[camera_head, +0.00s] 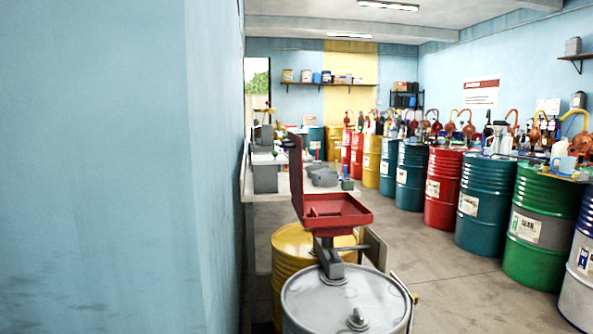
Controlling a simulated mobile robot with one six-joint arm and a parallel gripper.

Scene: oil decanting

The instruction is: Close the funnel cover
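A red square funnel (335,209) stands at the middle of the head view, above a grey-topped drum (340,296) and in front of a yellow drum (292,255). Its red cover (296,180) stands upright at the funnel's left side, so the funnel is open at the top. A grey fitting (331,262) shows below the funnel, over the rim of the grey drum. My gripper is not in view.
A blue wall (120,160) fills the left side, close by. A white table (260,190) with grey items is behind the funnel. A row of drums, including a green one (540,225), lines the right. The floor (460,285) between is clear.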

